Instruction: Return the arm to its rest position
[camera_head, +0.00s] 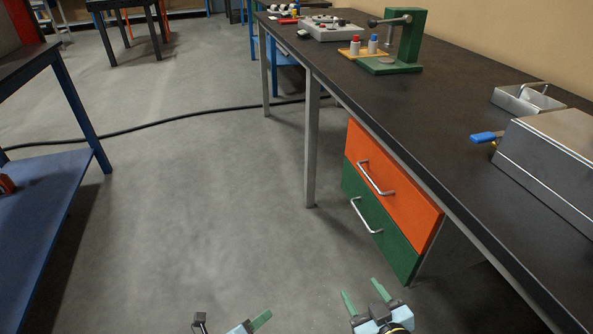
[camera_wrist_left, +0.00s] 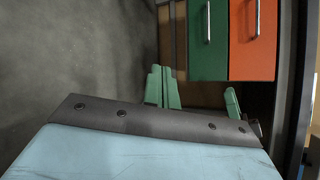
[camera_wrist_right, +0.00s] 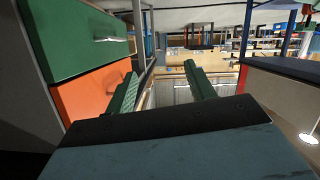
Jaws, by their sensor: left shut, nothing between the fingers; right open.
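My left gripper (camera_head: 262,319) is low in the head view, over the grey floor and left of the workbench. Its green fingers are together and empty in the left wrist view (camera_wrist_left: 162,88). My right gripper (camera_head: 361,287) is to its right, beside the drawers. Its two green fingers stand apart in the right wrist view (camera_wrist_right: 160,82), with nothing between them. Most of both arms is out of the head view.
The black workbench (camera_head: 455,130) runs along the right, with an orange drawer (camera_head: 400,190) and a green drawer (camera_head: 372,215) below. A blue-shelved table (camera_head: 45,190) stands left. A black cable (camera_head: 190,119) crosses the floor. The floor between is clear.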

